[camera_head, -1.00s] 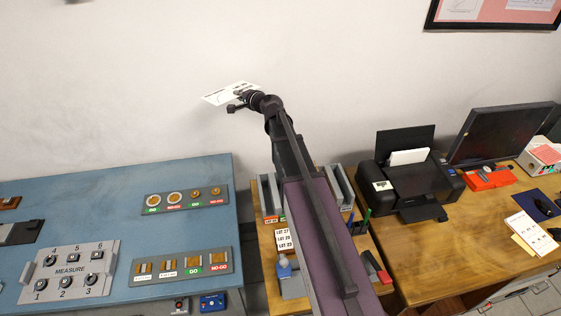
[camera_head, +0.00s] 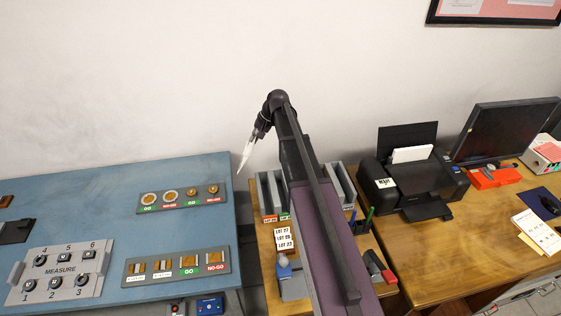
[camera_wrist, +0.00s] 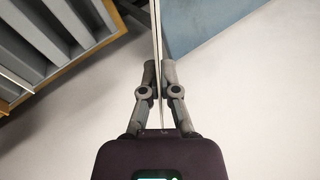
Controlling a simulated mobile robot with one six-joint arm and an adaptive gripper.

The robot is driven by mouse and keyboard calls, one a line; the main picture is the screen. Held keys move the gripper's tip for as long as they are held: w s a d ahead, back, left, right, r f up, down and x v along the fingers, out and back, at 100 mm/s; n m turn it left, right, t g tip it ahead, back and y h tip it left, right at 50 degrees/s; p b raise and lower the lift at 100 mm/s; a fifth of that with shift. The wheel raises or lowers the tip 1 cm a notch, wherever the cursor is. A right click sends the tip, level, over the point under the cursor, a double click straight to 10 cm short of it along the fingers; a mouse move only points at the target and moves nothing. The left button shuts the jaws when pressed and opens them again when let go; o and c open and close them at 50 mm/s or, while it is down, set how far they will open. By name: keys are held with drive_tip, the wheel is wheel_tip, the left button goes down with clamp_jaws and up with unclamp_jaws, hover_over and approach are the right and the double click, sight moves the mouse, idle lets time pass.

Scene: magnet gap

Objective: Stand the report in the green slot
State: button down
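The report (camera_head: 246,155) is a thin white sheet hanging tilted downward from my gripper (camera_head: 260,133), in front of the wall. In the wrist view it is seen edge-on (camera_wrist: 157,30), between the two fingers of my gripper (camera_wrist: 155,75), which are closed on it. A grey slotted rack (camera_head: 263,189) stands on the small wooden desk, to the right of and below the report. It has an orange label and a green label (camera_head: 285,217) at its front; the green one marks the right slot. In the wrist view grey slot dividers (camera_wrist: 50,42) fill the upper left, apart from the report.
My arm covers the middle of the wooden desk. A LOT card (camera_head: 283,238) stands before the rack. A blue bench (camera_head: 110,190) with gauge panels is at left, separated by a gap. A printer (camera_head: 410,180) stands at right.

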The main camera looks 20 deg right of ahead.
drive_tip(key=s+d+f+n+g+h+b, duration=0.2)
drive_tip(key=s+d+f+n+h, duration=0.1)
drive_tip(key=s+d+f+h, duration=0.2)
drive_tip(key=s+d, duration=0.2)
drive_tip(key=shift+s+d+f+g+b, duration=0.25)
drive_tip(key=shift+s+d+g+b, duration=0.1)
drive_tip(key=shift+s+d+g, duration=0.05)
drive_tip(key=shift+f, duration=0.15)
wheel_tip(320, 180, down, 12)
drive_tip(key=b, duration=1.2)
drive_tip(key=c, duration=1.3)
unclamp_jaws()
drive_tip(key=o, duration=0.6)
